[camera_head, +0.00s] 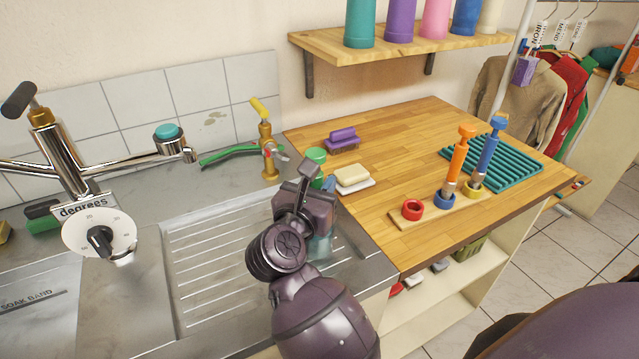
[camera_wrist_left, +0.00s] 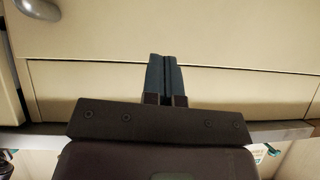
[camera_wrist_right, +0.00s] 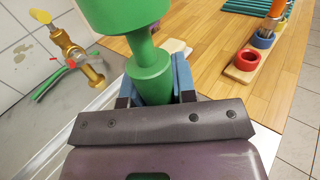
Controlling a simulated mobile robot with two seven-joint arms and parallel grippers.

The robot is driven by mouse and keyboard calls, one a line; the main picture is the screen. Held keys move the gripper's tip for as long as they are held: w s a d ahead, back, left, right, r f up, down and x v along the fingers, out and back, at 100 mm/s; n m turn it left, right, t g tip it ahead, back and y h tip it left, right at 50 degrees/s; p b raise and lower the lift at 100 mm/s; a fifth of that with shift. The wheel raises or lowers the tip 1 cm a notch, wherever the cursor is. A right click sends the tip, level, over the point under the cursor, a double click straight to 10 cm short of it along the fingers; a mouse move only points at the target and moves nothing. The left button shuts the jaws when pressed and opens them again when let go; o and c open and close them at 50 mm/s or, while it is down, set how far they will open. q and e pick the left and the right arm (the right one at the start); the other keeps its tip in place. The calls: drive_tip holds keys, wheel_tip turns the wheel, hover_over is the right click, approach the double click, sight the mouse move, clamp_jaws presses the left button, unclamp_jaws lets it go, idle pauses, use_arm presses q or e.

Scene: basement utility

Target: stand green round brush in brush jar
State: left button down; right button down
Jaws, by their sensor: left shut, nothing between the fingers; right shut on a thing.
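The green round brush (camera_wrist_right: 148,60) is held in my right gripper (camera_wrist_right: 153,86), with its thick green handle between the blue fingers. In the head view its green top (camera_head: 315,154) shows just above the right gripper (camera_head: 317,181), over the back right part of the steel drainer. Its lower end is hidden by the gripper. A bluish see-through shape (camera_head: 320,247), possibly the brush jar, shows partly behind my right wrist; I cannot tell whether the brush touches it. My left gripper (camera_wrist_left: 163,76) is shut and empty in front of cream panels, outside the head view.
A brass tap (camera_head: 268,150) with a yellow handle stands behind the drainer. On the wooden counter (camera_head: 400,130) are soap (camera_head: 353,177), a purple brush (camera_head: 342,140), a teal rack (camera_head: 490,160) and a ring board (camera_head: 440,208) holding orange and blue tools. A shelf (camera_head: 400,47) hangs above.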

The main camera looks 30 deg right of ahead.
use_arm(q)
drive_tip(key=shift+s+f, duration=0.1)
drive_tip(key=shift+s, duration=0.05)
use_arm(e)
drive_tip(key=c, duration=0.8)
unclamp_jaws()
drive_tip(key=shift+c, duration=0.2)
drive_tip(key=shift+r, duration=0.15)
use_arm(q)
wheel_tip(320, 180, up, 11)
drive_tip(key=w+p, duration=0.2)
drive_tip(key=p, duration=0.6)
drive_tip(key=shift+t+p, duration=0.35)
drive_tip(key=shift+t, duration=0.05)
use_arm(e)
wheel_tip(320, 180, up, 11)
drive_tip(key=shift+r, duration=0.15)
use_arm(q)
drive_tip(key=shift+a, duration=0.1)
